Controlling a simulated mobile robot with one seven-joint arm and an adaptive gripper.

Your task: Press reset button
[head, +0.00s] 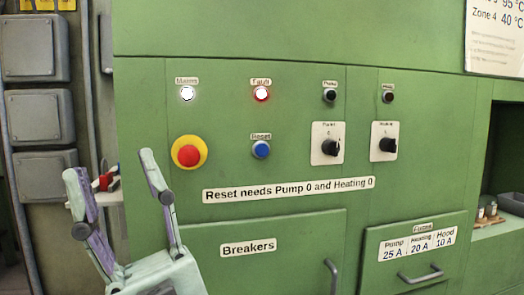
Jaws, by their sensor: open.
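The blue reset button (261,149) sits on the green panel under a label reading "Reset". My gripper (112,180) is at the lower left with its two fingers spread apart and nothing between them. It appears below and left of the button, and no finger overlaps the button. A white sign (289,190) reads "Reset needs Pump 0 and Heating 0". The pump knob (331,147) and the heating knob (387,145) are black selectors on white plates to the right; their small markings are too blurred to read surely.
A red emergency button (188,152) on a yellow ring is left of the reset button. The Mains lamp (187,93) glows white and the Fault lamp (261,94) glows red. Drawer handles (420,273) stick out below.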

